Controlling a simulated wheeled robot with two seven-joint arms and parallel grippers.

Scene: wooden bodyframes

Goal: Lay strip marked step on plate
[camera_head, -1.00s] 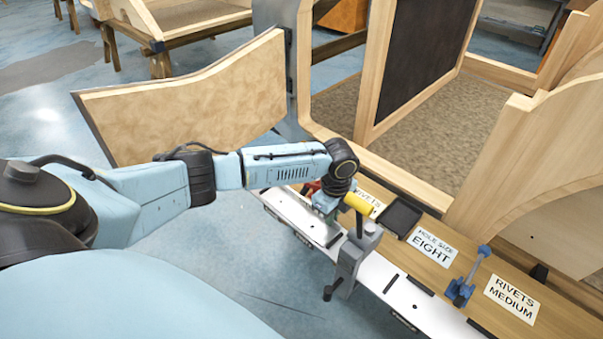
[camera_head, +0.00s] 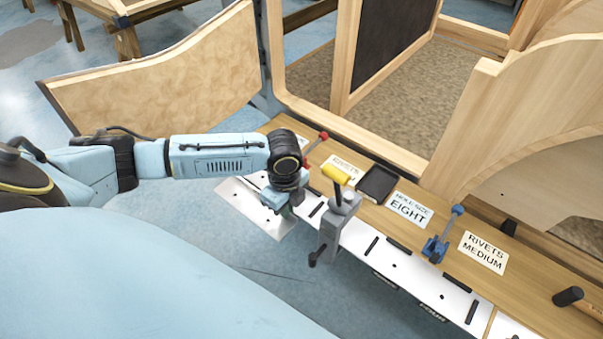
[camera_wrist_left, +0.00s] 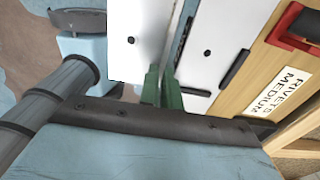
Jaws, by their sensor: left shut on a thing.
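My left gripper (camera_head: 284,200) is at the near left end of the workbench, pointing down, and is shut on a flat white piece. That white piece (camera_head: 238,200) sticks out to the left of the gripper over the floor. I cannot read a mark on it. In the left wrist view the green fingers (camera_wrist_left: 162,85) are close together beside a white piece with a hole (camera_wrist_left: 135,40). A long white plate (camera_head: 362,242) with black slots runs along the bench's front edge. My right gripper is not in view.
A grey clamp with a yellow handle (camera_head: 338,215) stands just right of my left gripper. A red-knobbed lever (camera_head: 316,141), a black tray (camera_head: 377,184), a blue lever clamp (camera_head: 440,240) and label cards (camera_head: 410,208) are on the bench. Open floor lies in front.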

